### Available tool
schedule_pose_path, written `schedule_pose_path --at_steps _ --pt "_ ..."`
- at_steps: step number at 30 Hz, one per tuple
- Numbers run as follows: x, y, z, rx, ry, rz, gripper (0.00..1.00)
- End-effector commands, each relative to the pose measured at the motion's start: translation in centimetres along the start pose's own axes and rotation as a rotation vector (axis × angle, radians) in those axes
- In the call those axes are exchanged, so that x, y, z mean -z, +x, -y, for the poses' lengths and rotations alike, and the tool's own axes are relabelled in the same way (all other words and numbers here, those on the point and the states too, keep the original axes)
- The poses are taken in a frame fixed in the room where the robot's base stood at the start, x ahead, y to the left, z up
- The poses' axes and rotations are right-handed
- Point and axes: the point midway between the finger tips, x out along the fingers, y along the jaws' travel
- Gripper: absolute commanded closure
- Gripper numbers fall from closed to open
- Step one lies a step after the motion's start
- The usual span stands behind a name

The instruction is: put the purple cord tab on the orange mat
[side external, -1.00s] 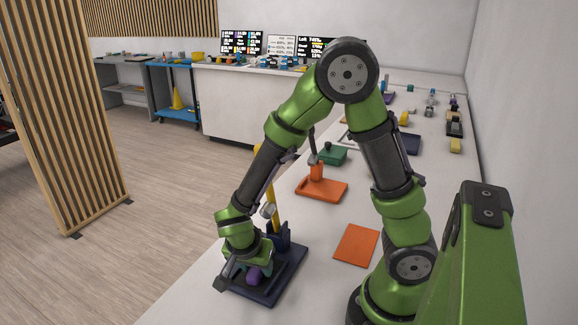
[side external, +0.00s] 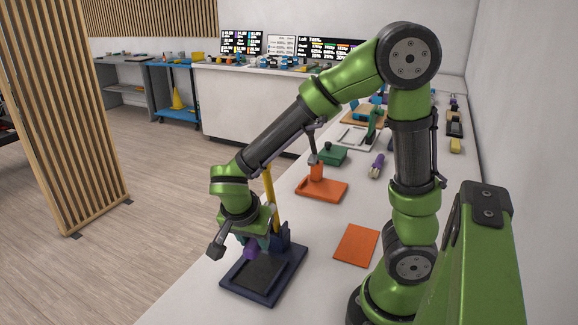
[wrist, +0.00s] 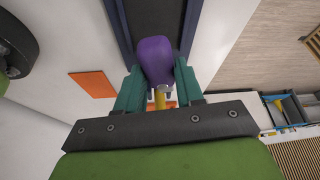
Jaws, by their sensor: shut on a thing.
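The purple cord tab (wrist: 155,58) is between the two teal fingers of my gripper (wrist: 157,88) in the wrist view. My gripper is shut on it. In the side external view the purple tab (side external: 250,251) shows below my gripper (side external: 252,243), above the dark navy tray (side external: 242,287) and apart from its surface. The orange mat (side external: 357,245) lies flat and bare on the white bench, to the right of the tray. It also shows in the wrist view (wrist: 92,83), left of the fingers.
An orange stand (side external: 321,190) with an upright post is behind the mat. A yellow post (side external: 269,184) rises at the back of the navy tray. A green block (side external: 333,155) and other items lie farther back. The bench between tray and mat is clear.

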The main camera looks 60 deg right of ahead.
Motion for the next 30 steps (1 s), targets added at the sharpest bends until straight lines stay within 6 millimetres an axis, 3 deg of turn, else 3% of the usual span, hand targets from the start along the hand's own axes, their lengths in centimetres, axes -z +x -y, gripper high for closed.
schedule_pose_path --at_steps 5,8,15,18,24,30 --pt "1.3 -3.1 0.2 0.006 0.004 -0.001 1.0" --pt "2.5 -6.0 0.2 0.011 0.006 0.001 1.0" --pt "6.5 -15.6 0.2 0.013 0.008 0.001 1.0" --pt "7.8 -18.8 0.1 0.01 0.006 0.0 1.0" --pt "9.5 -22.9 0.1 0.005 0.002 -0.001 1.0" --pt "10.6 -25.5 0.1 0.003 0.001 -0.001 1.0"
